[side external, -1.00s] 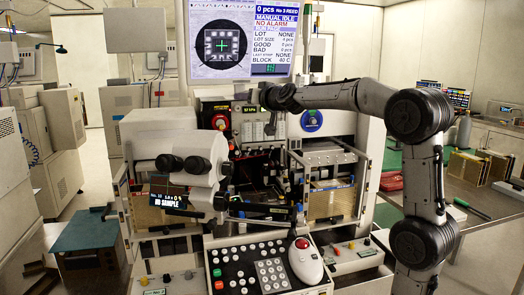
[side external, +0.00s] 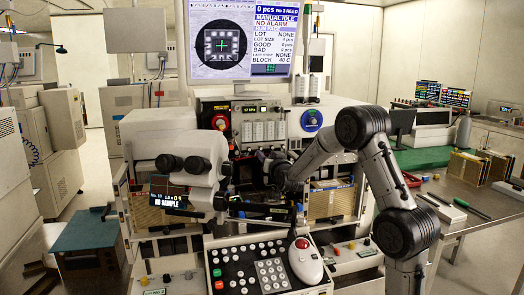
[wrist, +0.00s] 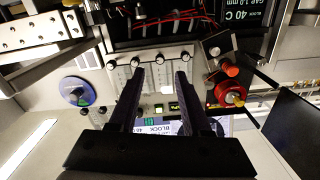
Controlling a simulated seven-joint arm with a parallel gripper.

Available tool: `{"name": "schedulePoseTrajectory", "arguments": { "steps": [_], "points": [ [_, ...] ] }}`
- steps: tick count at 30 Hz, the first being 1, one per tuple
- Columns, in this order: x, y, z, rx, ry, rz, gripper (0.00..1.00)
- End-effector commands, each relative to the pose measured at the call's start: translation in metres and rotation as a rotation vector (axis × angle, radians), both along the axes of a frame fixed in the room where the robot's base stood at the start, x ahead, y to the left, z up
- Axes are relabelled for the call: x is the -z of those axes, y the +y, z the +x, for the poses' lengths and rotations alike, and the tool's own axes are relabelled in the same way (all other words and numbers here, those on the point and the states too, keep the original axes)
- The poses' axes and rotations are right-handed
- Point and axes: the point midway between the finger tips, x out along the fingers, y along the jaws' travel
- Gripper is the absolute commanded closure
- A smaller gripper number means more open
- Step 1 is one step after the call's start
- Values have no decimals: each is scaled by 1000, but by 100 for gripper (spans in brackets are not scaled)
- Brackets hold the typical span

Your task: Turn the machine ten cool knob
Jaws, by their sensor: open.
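The machine's front panel has a row of small round knobs below pale gauge columns (side external: 262,131). In the wrist view the picture is turned over, and several silver knobs stand in a row, among them one knob (wrist: 160,60) that appears between my fingertips. I cannot tell which one is the ten cool knob, as the labels are too small to read. My gripper (wrist: 159,72) is open and empty, with its two dark fingers pointing at the knob row. In the side view my wrist hides part of the panel below the gauges.
A red knob (wrist: 236,95) sits to the right of my fingers in the wrist view, with a blue round dial (wrist: 77,91) to the left. Red wires (wrist: 165,20) run in a dark bay above. The microscope head (side external: 185,165) stands left of my arm.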

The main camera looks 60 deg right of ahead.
Motion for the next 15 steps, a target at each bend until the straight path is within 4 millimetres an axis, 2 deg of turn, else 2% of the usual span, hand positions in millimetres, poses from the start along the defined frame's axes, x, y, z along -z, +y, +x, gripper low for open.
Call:
{"name": "schedulePoseTrajectory", "arguments": {
  "steps": [9, 15],
  "points": [
    [0, -32, 31, 1, 0, -1, 52],
    [-1, -46, 45, 1, 1, -2, 52]
  ]
}}
